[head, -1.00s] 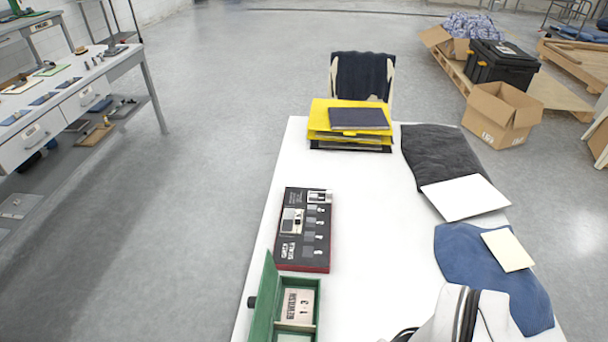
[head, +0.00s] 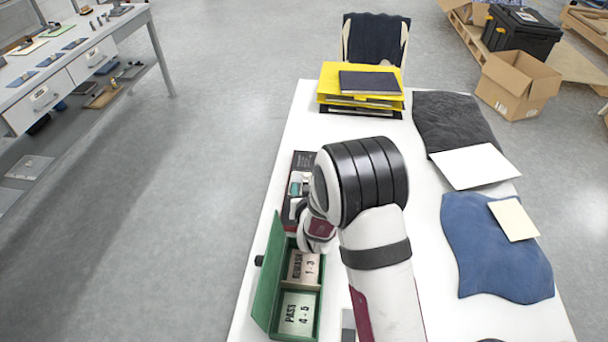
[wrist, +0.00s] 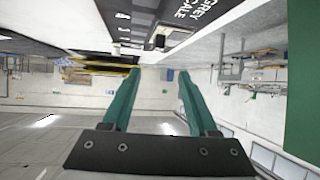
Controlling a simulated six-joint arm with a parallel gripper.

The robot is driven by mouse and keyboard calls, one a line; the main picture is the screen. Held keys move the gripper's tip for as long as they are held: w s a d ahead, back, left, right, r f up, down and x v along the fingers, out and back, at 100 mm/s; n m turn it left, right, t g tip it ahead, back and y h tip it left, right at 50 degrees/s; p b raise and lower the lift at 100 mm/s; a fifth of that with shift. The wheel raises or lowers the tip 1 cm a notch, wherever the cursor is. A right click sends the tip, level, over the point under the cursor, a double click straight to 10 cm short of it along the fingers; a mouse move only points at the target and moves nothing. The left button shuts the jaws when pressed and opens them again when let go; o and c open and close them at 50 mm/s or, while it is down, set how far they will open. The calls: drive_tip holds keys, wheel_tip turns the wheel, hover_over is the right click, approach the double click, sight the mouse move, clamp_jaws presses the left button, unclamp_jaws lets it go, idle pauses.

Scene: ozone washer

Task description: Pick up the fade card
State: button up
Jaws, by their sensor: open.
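No card in view is marked as the fade card, so I cannot tell which it is. A cream card (head: 513,219) lies on the blue cloth, and a larger white sheet (head: 474,166) lies partly on the dark cloth. The black grey scale board (head: 303,161) is on the left of the table, largely hidden by my arm in the head view. Its lettered face (wrist: 181,18) shows at the top of the wrist view. My gripper (wrist: 160,72) has its two green fingers apart with nothing between them, near the board.
An open green box (head: 321,313) in front of the board has REWASH 1-3 and PASS 4-5 compartments; its lid (head: 267,275) stands up at left. Yellow folders (head: 332,84) are stacked at the far end. The blue cloth (head: 485,262) and dark cloth (head: 450,125) lie at right.

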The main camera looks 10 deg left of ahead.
sight(307, 178)
drive_tip(key=x, duration=0.9)
drive_tip(key=shift+w+d+f, duration=0.2)
drive_tip(key=shift+d+f, duration=0.05)
drive_tip(key=shift+f, duration=0.3)
clamp_jaws()
